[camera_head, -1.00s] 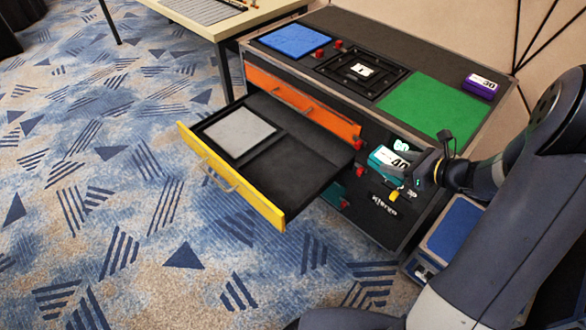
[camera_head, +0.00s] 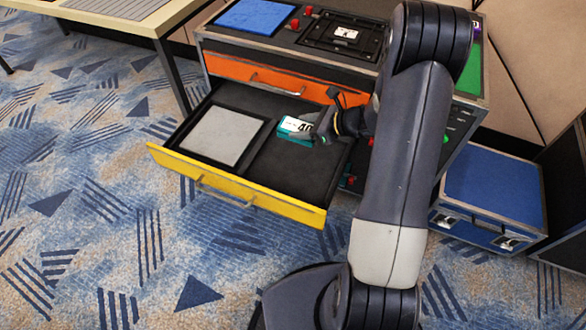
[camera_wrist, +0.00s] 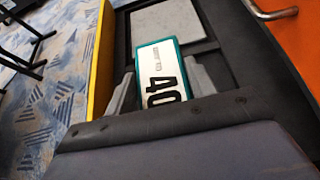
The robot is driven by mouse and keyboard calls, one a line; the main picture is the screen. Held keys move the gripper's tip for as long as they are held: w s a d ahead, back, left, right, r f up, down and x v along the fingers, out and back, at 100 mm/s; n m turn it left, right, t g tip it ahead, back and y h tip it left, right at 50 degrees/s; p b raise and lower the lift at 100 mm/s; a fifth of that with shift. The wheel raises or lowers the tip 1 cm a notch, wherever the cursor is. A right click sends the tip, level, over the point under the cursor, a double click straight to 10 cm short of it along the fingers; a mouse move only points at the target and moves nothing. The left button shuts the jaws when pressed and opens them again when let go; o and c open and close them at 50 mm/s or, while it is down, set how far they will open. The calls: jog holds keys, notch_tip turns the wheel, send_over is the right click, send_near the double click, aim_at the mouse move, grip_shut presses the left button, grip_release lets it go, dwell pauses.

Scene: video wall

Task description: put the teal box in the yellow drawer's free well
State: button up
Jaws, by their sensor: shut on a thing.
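The yellow drawer (camera_head: 232,190) is pulled open below an orange drawer. Its left well holds a flat grey panel (camera_head: 222,135); its right well (camera_head: 300,170) is bare black. My gripper (camera_head: 312,128) is shut on the teal box (camera_head: 290,127), which has a white label marked 40. The box is over the drawer, near the divider and the back of the right well; its exact height above the floor of the well is hard to tell. In the wrist view, the teal box (camera_wrist: 160,70) sits between the grey fingers (camera_wrist: 162,88), with the grey panel (camera_wrist: 165,28) beyond it.
The orange drawer (camera_head: 290,82) is shut above. The cabinet top carries a blue pad (camera_head: 255,16), a black framed panel (camera_head: 342,38) and a green pad, partly hidden by my arm. A blue case (camera_head: 492,185) stands at the right. Carpet is clear in front.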

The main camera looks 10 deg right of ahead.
jog(key=f+b, duration=0.1)
jog(key=f, duration=0.5)
jog(key=f+b, duration=0.1)
jog(key=f, duration=0.2)
jog(key=shift+w+f+b, duration=0.15)
jog(key=shift+w+b, duration=0.15)
jog(key=shift+w, duration=0.1)
jog(key=shift+d+f+b, duration=0.1)
jog(key=shift+f+b, duration=0.5)
jog(key=shift+f, duration=1.8)
jog(key=o, duration=0.6)
jog(key=shift+f, duration=0.1)
jog(key=o, duration=0.5)
jog(key=shift+c, duration=0.2)
jog(key=shift+r, duration=0.25)
jog(key=p+v, duration=0.2)
jog(key=v, duration=1)
jog(key=shift+f, duration=0.1)
